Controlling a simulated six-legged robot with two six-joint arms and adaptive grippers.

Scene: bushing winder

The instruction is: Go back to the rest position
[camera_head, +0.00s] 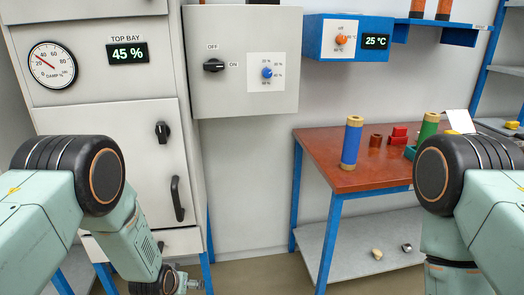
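My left arm comes in from the left, bends at a dark round joint and runs down to the bottom edge, in front of the grey cabinet (115,143). My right arm comes in from the right, bends at a similar joint and runs down out of the frame in front of the red-brown table (325,153). Its gripper is below the frame.
On the table stand a blue cylinder with tan ends (351,142), a green cylinder (428,128) and red blocks (399,135). A control box (215,97) and a blue temperature unit (328,50) hang on the wall. The floor between cabinet and table is clear.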

